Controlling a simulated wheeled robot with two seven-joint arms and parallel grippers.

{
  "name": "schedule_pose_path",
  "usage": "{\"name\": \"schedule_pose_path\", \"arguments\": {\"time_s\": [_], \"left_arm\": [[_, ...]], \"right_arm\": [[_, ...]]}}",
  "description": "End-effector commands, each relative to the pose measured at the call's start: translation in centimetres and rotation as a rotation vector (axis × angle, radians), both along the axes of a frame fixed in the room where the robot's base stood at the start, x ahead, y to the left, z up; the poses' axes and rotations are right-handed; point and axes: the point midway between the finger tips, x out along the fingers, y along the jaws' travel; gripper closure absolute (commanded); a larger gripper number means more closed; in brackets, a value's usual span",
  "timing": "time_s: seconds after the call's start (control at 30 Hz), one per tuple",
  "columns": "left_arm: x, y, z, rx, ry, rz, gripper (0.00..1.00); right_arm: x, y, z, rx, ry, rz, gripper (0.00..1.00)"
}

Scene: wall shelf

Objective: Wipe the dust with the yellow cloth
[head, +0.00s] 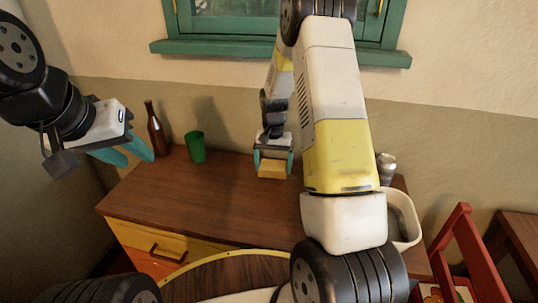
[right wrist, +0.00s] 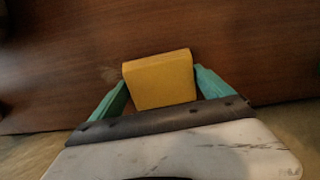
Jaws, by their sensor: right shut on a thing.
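The yellow cloth (head: 271,171) looks like a small thick block and is held between the teal fingers of my right gripper (head: 273,160). It also shows in the right wrist view (right wrist: 158,80), with a finger on either side of it. The cloth is over the brown wooden top of the cabinet (head: 200,205); I cannot tell whether it touches the wood. A faint pale smudge, perhaps dust (right wrist: 108,73), shows on the wood left of the cloth in the right wrist view. My left gripper (head: 140,161) is at the left with its fingers apart and empty.
A brown bottle (head: 156,135) and a green cup (head: 195,147) stand at the back left of the top. A metallic container (head: 386,165) and a white basin (head: 404,220) are at the right, partly behind my right arm. A red chair (head: 480,262) stands at the far right.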

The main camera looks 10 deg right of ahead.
Motion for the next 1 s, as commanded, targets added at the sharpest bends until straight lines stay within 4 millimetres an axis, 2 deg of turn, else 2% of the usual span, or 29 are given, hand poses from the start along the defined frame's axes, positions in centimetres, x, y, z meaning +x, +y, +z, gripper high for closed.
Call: {"name": "schedule_pose_path", "arguments": {"time_s": [0.37, 0.7, 1.0], "left_arm": [[0.0, 0.0, 0.0, 0.0, 0.0, 0.0, 0.64], [0.0, 0.0, 0.0, 0.0, 0.0, 0.0, 0.64], [0.0, 0.0, 0.0, 0.0, 0.0, 0.0, 0.64]], "right_arm": [[0.8, 1.7, -0.1, 0.0, 0.0, 0.001, 0.42], [1.9, 4.0, -0.3, 0.0, 0.001, 0.001, 0.42], [1.6, 3.4, -0.1, 0.0, 0.002, 0.0, 0.42]]}}
